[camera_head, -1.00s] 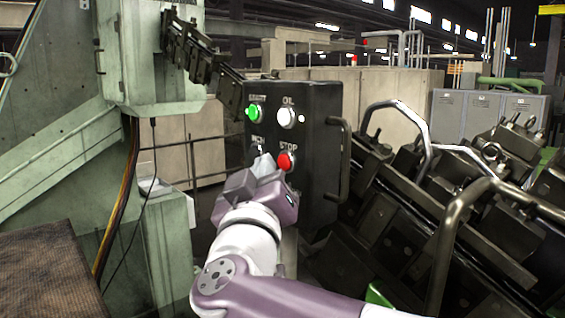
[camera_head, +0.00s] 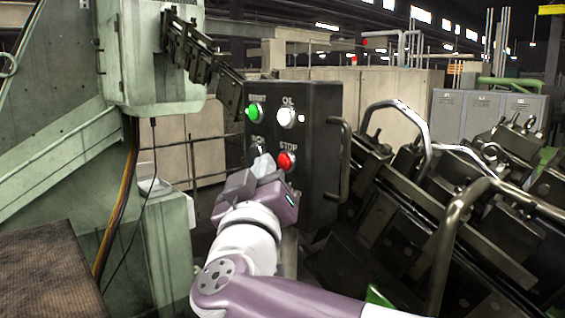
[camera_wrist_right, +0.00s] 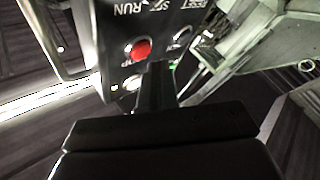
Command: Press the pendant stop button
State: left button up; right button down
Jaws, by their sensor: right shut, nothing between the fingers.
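The pendant (camera_head: 318,160) is a black box with a green button (camera_head: 253,111) and a white button (camera_head: 287,117) above, and the red stop button (camera_head: 286,160) below, under the word STOP. A small switch is below the green button. My right gripper (camera_head: 264,165) is shut and empty, in front of the pendant's face, just left of the stop button. In the right wrist view the red stop button (camera_wrist_right: 139,49) appears just left of the shut fingers (camera_wrist_right: 157,75). I cannot tell whether the fingertips touch the panel. My left gripper is not in view.
A bar handle (camera_head: 345,160) runs down the pendant's right side. Dark machinery with bent pipe rails (camera_head: 455,225) fills the right. A green machine frame (camera_head: 165,235) with hanging cables stands at the left.

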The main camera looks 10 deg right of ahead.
dwell(0.4)
jog(key=shift+w+d, duration=0.25)
jog(key=shift+d, duration=0.1)
jog(key=shift+w+d, duration=0.25)
jog(key=shift+d, duration=0.1)
dwell(0.7)
jog(key=shift+a, duration=0.1)
jog(key=shift+s+a+p, duration=0.45)
jog(key=shift+s+a, duration=0.05)
jog(key=shift+a, duration=0.1)
jog(key=s+a, duration=0.1)
jog(key=a, duration=0.1)
jog(key=s+a+p, duration=0.1)
jog(key=s+a, duration=0.1)
dwell(0.6)
